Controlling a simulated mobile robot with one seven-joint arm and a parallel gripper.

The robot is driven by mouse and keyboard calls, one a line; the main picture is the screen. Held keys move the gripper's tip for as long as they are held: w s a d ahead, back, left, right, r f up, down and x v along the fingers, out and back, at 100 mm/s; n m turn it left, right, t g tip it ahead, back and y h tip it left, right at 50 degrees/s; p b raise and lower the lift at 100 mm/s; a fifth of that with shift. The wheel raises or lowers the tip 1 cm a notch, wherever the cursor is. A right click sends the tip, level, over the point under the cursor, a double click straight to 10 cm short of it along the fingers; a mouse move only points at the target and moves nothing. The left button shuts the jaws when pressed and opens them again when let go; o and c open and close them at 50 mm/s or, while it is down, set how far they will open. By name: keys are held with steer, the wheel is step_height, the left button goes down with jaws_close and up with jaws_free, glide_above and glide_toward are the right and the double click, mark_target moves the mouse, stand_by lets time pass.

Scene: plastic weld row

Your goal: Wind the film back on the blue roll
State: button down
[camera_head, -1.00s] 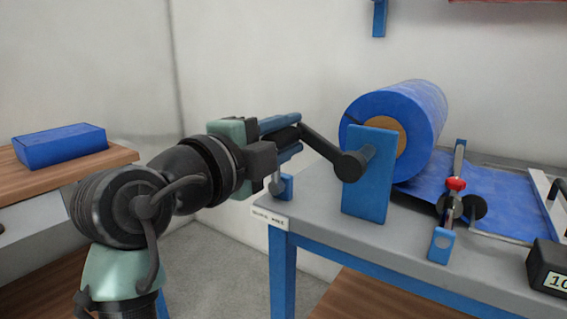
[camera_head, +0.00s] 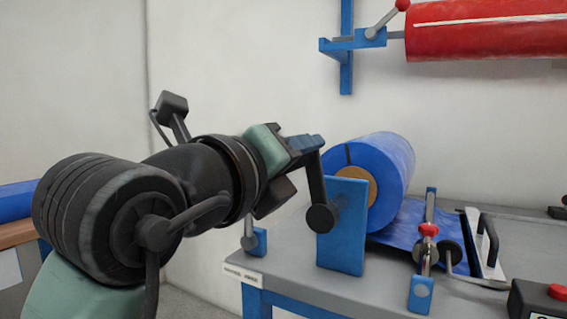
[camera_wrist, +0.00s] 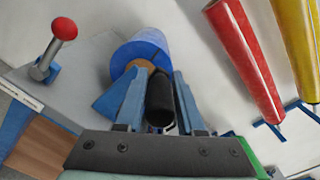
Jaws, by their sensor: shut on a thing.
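The blue roll (camera_head: 388,165) sits in a blue bracket (camera_head: 342,225) on the grey bench, with a tan core at its near end. Blue film (camera_head: 402,225) runs flat from under it to the right. A dark crank arm (camera_head: 317,185) slants up from its hub at the bracket. My gripper (camera_head: 308,146) is shut on the crank handle, above and left of the hub. In the wrist view the black handle (camera_wrist: 160,100) lies between the two blue fingers, in front of the roll (camera_wrist: 140,52). In the head view the handle itself is mostly hidden by the gripper.
A post with a red knob (camera_head: 428,230) and a black roller stands right of the roll. Beyond it is a white bar (camera_head: 492,262) with a black handle. A black box with a red button (camera_head: 558,292) is at lower right. A red roll (camera_head: 490,28) hangs above.

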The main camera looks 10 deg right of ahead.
steer(key=shift+s+d+r+m, duration=0.1)
steer(key=shift+s+d+m, duration=0.35)
steer(key=shift+d, duration=0.2)
steer(key=shift+s+d, duration=0.25)
steer(key=shift+d, duration=0.2)
steer(key=shift+f+g, duration=0.25)
steer(key=shift+g, duration=0.05)
steer(key=c, duration=0.6)
jaws_free()
steer(key=shift+s, duration=0.1)
steer(key=shift+r, duration=0.1)
steer(key=shift+a, duration=0.1)
steer(key=shift+s+a+r, duration=0.1)
steer(key=shift+s+a, duration=0.05)
steer(key=shift+a, duration=0.05)
steer(key=p+v, duration=0.2)
steer(key=v, duration=1)
steer(key=shift+s+f+p, duration=0.15)
steer(key=shift+f+p, duration=0.15)
steer(key=shift+p, duration=0.1)
steer(key=shift+a, duration=0.1)
